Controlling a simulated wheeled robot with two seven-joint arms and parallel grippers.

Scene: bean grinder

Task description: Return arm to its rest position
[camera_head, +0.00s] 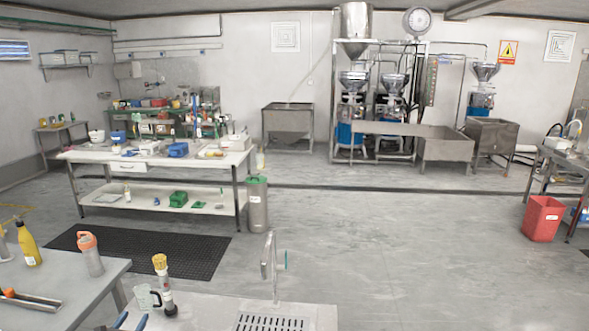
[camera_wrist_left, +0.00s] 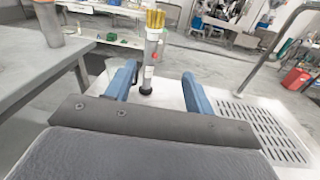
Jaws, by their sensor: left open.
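My left gripper (camera_head: 131,321) shows only as two blue fingertips at the bottom edge of the head view. In the left wrist view its two blue fingers (camera_wrist_left: 160,70) are spread apart with nothing held between them. A slim upright grinder-like cylinder (camera_head: 163,283) with a yellow top and black base stands on the light counter. In the left wrist view this cylinder (camera_wrist_left: 151,55) shows beyond the fingers, in line with the gap. A clear mug (camera_head: 147,298) stands beside it in the head view. My right gripper is in neither view.
A metal tap (camera_head: 270,265) and a slotted drain grate (camera_head: 272,322) are to the right on the counter. A grey table (camera_head: 75,290) at left holds an orange-capped bottle (camera_head: 91,254) and a yellow bottle (camera_head: 28,245). Open floor (camera_head: 400,250) lies beyond the counter.

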